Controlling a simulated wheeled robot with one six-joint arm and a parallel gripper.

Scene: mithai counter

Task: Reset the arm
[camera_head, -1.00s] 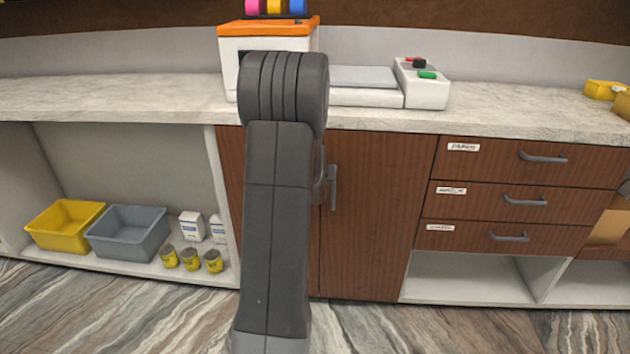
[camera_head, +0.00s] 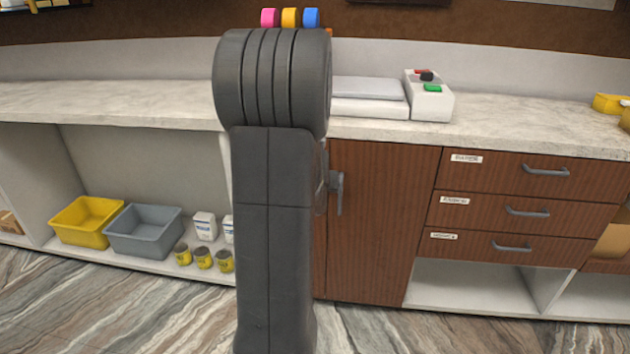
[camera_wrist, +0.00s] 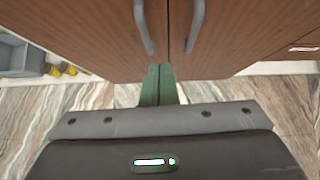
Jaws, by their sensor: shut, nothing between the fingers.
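My gripper (camera_wrist: 158,80) shows in the wrist view as two green fingers pressed together with nothing between them. It points at the brown cupboard doors (camera_wrist: 105,40), just below their two grey handles, and no contact can be made out. In the head view my dark grey arm stands upright in front of the counter and hides the gripper. The arm also covers part of the cupboard (camera_head: 383,220) and the device behind it, of which only the pink, yellow and blue rolls on top show clearly.
The pale counter (camera_head: 520,130) holds a white device with red and green buttons (camera_head: 430,98). Three labelled drawers (camera_head: 530,210) are shut at the right. A yellow bin (camera_head: 85,222), a grey bin (camera_head: 143,232) and several jars (camera_head: 203,258) sit on the low shelf. The floor in front is clear.

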